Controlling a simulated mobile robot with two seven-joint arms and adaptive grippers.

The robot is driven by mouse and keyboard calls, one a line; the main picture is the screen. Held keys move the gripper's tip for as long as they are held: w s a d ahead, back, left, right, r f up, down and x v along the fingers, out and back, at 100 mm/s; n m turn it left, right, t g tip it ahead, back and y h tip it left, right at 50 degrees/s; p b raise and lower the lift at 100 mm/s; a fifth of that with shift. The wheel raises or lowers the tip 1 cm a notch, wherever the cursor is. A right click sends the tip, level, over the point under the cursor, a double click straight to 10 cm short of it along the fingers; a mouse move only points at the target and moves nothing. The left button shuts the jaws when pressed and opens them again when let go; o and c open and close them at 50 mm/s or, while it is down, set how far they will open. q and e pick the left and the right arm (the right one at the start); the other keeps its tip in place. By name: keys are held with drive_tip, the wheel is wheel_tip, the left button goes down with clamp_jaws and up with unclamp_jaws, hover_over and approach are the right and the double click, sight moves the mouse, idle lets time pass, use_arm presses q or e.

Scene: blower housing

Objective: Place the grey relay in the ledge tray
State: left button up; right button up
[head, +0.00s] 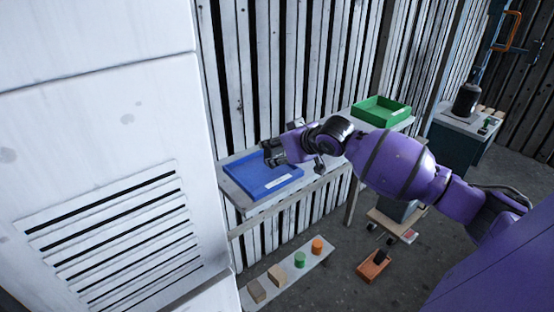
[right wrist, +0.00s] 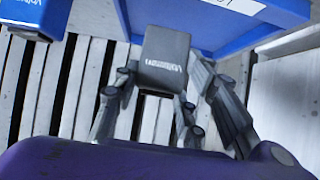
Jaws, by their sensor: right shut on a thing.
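The grey relay (right wrist: 165,58), a dark grey block with white lettering, is between the fingers of my right gripper in the right wrist view. I cannot tell whether the relay touches the tray. My left gripper is not in view.
A green tray (head: 372,117) stands farther along the ledge. A white louvred cabinet (head: 110,150) is close on the left. Several blocks lie on a low board (head: 284,284).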

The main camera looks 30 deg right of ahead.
drive_tip(key=f, duration=0.3)
drive_tip(key=shift+w+d+f, duration=0.2)
drive_tip(key=shift+f, duration=0.1)
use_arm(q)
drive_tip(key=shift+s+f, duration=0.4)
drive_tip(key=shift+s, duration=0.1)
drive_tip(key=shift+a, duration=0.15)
use_arm(e)
drive_tip(key=o, duration=1.2)
drive_tip(key=shift+f, duration=0.15)
